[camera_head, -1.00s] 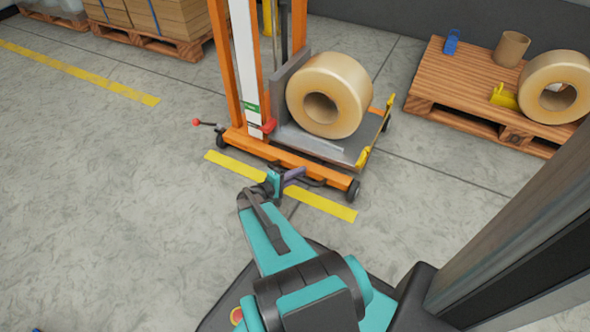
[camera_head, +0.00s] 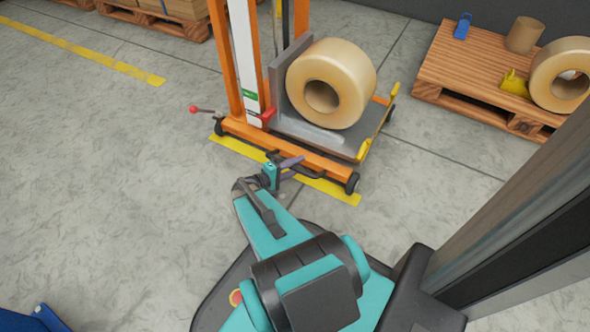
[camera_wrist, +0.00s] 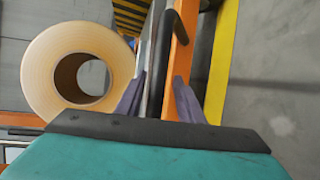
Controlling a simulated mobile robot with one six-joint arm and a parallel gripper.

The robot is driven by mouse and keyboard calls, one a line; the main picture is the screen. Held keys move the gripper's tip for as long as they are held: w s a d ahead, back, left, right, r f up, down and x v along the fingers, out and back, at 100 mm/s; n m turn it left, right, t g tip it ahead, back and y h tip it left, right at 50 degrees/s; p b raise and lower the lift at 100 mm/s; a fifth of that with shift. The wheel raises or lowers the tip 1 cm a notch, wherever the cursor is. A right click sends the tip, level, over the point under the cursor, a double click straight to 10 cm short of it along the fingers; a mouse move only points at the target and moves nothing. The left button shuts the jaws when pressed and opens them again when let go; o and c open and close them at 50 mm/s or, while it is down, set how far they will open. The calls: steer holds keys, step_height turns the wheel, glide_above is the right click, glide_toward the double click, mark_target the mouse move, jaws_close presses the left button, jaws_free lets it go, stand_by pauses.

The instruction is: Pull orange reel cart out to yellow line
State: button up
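The orange reel cart (camera_head: 318,162) stands upright in the head view, with a large tan reel (camera_head: 352,80) on its grey platform. The yellow line (camera_head: 235,147) runs along the cart's near edge, and the near right wheel (camera_head: 352,183) is at the line. My gripper (camera_head: 288,164) is at the cart's near side, on its dark handle bar (camera_head: 312,174). In the wrist view the purple fingers of my gripper (camera_wrist: 158,98) stand on either side of the dark bar (camera_wrist: 163,55). The exact finger contact is partly hidden.
A wooden pallet (camera_head: 460,75) at the right carries another reel (camera_head: 562,70), a cardboard tube and small blue and yellow items. Loaded pallets stand at the far left. A blue object (camera_head: 35,318) shows at the lower left.

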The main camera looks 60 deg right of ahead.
steer(key=shift+r, duration=0.1)
steer(key=shift+w+a, duration=0.1)
steer(key=p+v, duration=0.4)
steer(key=v, duration=0.9)
steer(key=shift+a+p, duration=0.3)
steer(key=shift+p, duration=0.1)
stand_by(0.4)
